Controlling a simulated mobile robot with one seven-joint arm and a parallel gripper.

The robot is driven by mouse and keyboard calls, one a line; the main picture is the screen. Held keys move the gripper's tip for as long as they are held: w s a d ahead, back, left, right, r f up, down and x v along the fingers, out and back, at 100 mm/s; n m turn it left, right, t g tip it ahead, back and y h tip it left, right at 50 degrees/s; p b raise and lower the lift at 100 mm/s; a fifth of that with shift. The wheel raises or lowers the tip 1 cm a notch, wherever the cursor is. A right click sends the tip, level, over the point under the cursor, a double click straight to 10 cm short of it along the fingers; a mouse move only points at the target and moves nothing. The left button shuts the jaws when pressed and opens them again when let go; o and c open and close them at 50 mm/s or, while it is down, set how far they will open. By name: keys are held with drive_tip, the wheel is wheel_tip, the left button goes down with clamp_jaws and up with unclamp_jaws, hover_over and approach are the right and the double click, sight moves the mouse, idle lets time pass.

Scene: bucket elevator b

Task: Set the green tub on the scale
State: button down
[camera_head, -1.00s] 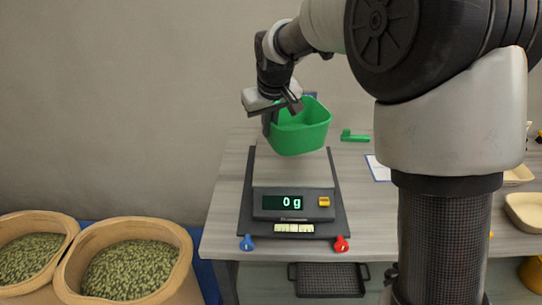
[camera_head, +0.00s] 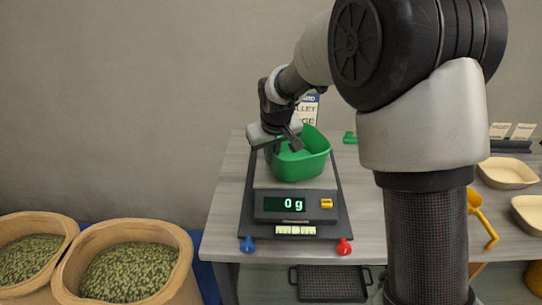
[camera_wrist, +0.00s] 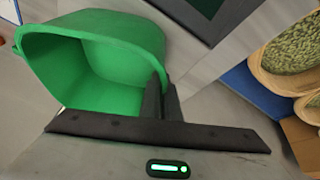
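The green tub (camera_head: 302,160) is empty and upright, right over the plate of the scale (camera_head: 297,204). The scale's display reads 0 g, and I cannot tell whether the tub touches the plate. My gripper (camera_head: 289,146) is shut on the tub's near-left wall. In the wrist view the green tub (camera_wrist: 100,62) fills the upper left, with my gripper's dark fingers (camera_wrist: 162,98) pinching its rim. The dark scale corner (camera_wrist: 200,15) shows at the top of that view.
Two sacks of green pellets (camera_head: 128,262) stand left of the table (camera_head: 222,210). A yellow scoop (camera_head: 482,215) and beige trays (camera_head: 508,172) lie to the right. A blue knob (camera_head: 247,244) and red knob (camera_head: 344,246) sit at the scale's front corners.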

drive_tip(key=c, duration=2)
unclamp_jaws()
drive_tip(key=shift+s+r, duration=0.1)
drive_tip(key=shift+r, duration=0.45)
drive_tip(key=a+p+v, duration=0.1)
drive_tip(key=p+v, duration=0.1)
drive_tip(key=v, duration=0.9)
drive_tip(key=s+d+r+m, duration=0.1)
drive_tip(key=s+d+r, duration=0.4)
drive_tip(key=s+d, duration=0.25)
drive_tip(key=s+d+m, duration=0.1)
drive_tip(key=s+d, duration=0.2)
drive_tip(key=s, duration=0.3)
drive_tip(key=s+d+f+m, duration=0.1)
drive_tip(key=s+d, duration=0.2)
drive_tip(key=s, duration=0.4)
drive_tip(key=s+d+m+t, duration=0.1)
drive_tip(key=s+d+m, duration=0.1)
drive_tip(key=s, duration=0.4)
drive_tip(key=shift+s+d+f+h, duration=0.25)
drive_tip(key=shift+s+d+h, duration=0.15)
drive_tip(key=shift+d, duration=0.25)
